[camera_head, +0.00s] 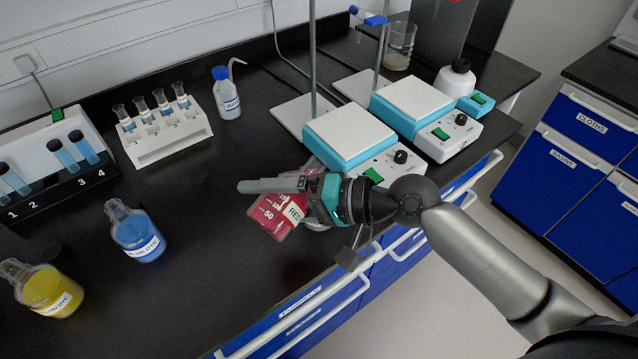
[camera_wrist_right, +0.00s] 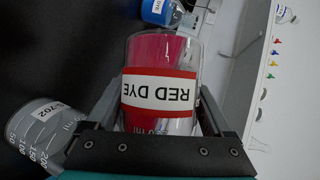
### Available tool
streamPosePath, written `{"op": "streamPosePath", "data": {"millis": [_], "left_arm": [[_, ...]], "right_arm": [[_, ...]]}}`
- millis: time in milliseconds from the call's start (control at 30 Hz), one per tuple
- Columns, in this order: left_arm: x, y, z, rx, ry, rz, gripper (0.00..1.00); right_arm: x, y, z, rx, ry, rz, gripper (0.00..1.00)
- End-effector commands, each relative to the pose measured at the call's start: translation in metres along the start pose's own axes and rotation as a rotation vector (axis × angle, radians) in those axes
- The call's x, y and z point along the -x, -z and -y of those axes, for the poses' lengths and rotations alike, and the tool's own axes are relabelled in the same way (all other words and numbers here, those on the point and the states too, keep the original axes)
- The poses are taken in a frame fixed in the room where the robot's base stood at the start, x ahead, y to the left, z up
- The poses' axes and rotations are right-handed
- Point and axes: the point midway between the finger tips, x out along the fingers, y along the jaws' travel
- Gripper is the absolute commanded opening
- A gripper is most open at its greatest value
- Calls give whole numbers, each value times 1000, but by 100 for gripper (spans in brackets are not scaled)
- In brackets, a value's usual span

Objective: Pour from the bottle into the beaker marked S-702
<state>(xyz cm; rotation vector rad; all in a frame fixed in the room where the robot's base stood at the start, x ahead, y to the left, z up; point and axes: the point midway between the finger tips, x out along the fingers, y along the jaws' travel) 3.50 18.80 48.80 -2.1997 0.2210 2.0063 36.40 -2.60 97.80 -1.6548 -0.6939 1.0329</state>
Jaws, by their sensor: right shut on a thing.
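My right gripper (camera_head: 290,195) is shut on a clear bottle of red dye (camera_head: 270,216), held tilted near the bench's front edge. In the right wrist view the bottle (camera_wrist_right: 160,92) sits between the fingers, with its white RED DYE label and red liquid showing. A clear graduated beaker (camera_wrist_right: 42,125) with a label ending in 702 stands beside the gripper in that view, apart from the bottle. In the head view the beaker is mostly hidden behind the gripper. Whether it holds any liquid I cannot tell. My left gripper is not in view.
A blue dye flask (camera_head: 138,236) and a yellow dye flask (camera_head: 48,290) stand at the left. Two teal hotplate stirrers (camera_head: 345,140) with metal rods stand just behind the gripper. A white vial rack (camera_head: 165,135) and wash bottle (camera_head: 226,95) stand farther back. The bench's middle is clear.

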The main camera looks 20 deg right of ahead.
Motion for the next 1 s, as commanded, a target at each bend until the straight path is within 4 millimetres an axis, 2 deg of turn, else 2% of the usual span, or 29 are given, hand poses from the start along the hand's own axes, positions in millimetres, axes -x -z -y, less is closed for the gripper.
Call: {"op": "streamPosePath", "data": {"millis": [1000], "left_arm": [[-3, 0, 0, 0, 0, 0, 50]], "right_arm": [[-1, -2, 2, -52, 33, 11, 0]]}}
